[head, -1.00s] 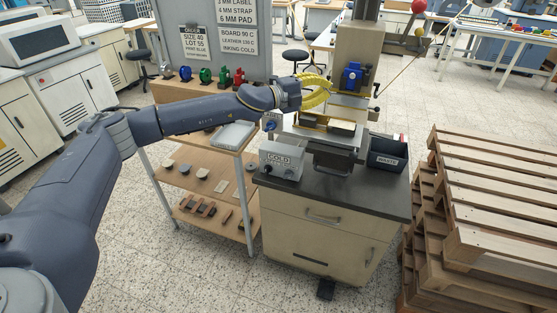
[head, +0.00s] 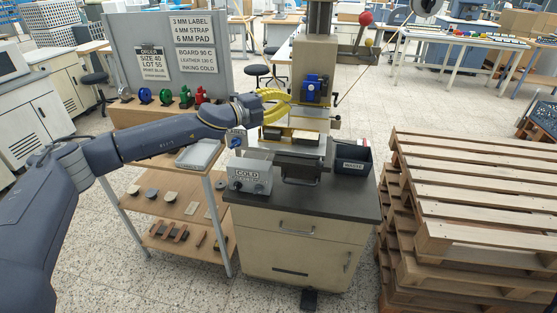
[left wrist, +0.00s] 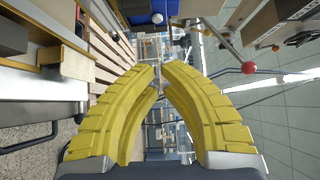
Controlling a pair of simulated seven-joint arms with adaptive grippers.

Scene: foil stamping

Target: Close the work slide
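The foil stamping press (head: 312,55) stands on a dark-topped cabinet, with a blue part on its head. The work slide (head: 299,161) sits low at its front, with a dark bar handle (head: 300,181) toward me; it appears drawn out. My left gripper (head: 288,101), with yellow curved fingers, is just left of the press head, above and behind the slide handle, apart from it. In the left wrist view its fingertips (left wrist: 160,68) come together with nothing visible held. My right gripper is not in view.
A grey control box marked COLD (head: 250,175) is left of the slide, and a dark waste bin (head: 352,160) is right of it. A shelf rack (head: 168,205) stands left of the cabinet. Stacked pallets (head: 470,190) stand at right. A red-knobbed lever (head: 366,19) is on the press.

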